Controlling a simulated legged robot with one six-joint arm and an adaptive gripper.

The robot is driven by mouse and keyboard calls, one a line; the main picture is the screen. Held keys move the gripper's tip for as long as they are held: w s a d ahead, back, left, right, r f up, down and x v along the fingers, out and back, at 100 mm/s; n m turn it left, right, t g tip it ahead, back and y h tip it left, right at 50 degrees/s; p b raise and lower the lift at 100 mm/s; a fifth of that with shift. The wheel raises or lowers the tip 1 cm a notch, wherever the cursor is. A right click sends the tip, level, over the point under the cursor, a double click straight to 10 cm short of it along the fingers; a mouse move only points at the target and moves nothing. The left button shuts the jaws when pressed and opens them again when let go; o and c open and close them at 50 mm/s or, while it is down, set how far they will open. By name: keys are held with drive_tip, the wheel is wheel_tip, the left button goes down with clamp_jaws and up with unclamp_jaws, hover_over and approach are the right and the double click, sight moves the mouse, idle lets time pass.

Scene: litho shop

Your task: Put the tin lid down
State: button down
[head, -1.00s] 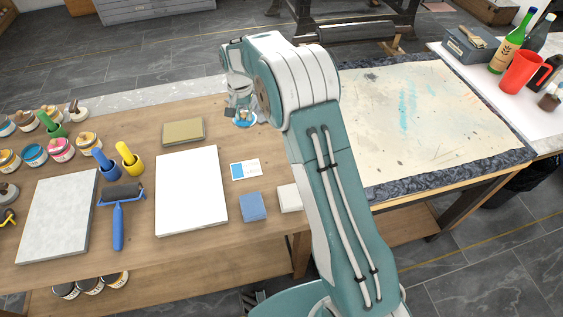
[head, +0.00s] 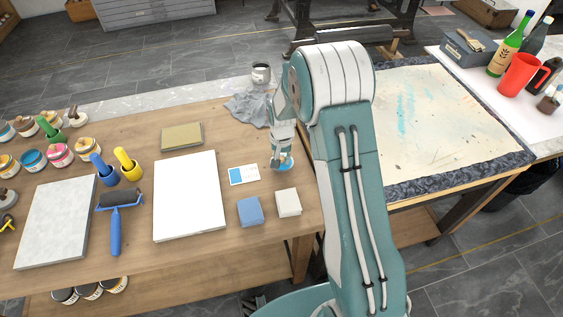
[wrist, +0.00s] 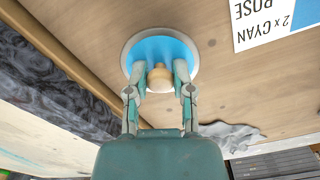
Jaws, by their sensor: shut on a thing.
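The tin lid (wrist: 143,50) is a blue disc with a pale rim and a wooden knob (wrist: 160,78). My gripper (wrist: 163,72) is shut on the knob, one finger on each side, in the wrist view. In the head view the gripper (head: 278,160) points down, and the blue lid (head: 289,164) shows at its tip, right of the printed card (head: 244,174). The lid looks level and close to the wooden bench; I cannot tell whether it touches. The card also shows in the wrist view (wrist: 275,22), apart from the lid.
A blue block (head: 250,211) and a whitish block (head: 288,202) lie in front of the lid. A grey rag (head: 247,108) and a dark tin (head: 261,74) are at the bench's back. A white slab (head: 189,196) lies left. Bare wood surrounds the lid.

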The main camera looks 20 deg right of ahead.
sight(281, 158)
drive_tip(key=shift+a+f, duration=0.15)
drive_tip(key=shift+f, duration=0.85)
drive_tip(key=shift+f, duration=0.1)
drive_tip(key=shift+c, duration=2.4)
unclamp_jaws()
wheel_tip(281, 158, up, 13)
drive_tip(key=s+r+n+t, duration=0.2)
drive_tip(key=s+r+t, duration=0.1)
drive_tip(key=s+r, duration=1)
drive_tip(key=s+r+n+t, duration=0.1)
drive_tip(key=s+r, duration=0.2)
drive_tip(key=s, duration=0.4)
drive_tip(key=s+r+n+t, duration=0.1)
drive_tip(key=s+r, duration=0.2)
drive_tip(key=s, duration=0.5)
drive_tip(key=shift+r+n+t, duration=0.25)
drive_tip(key=shift+n+t, duration=0.05)
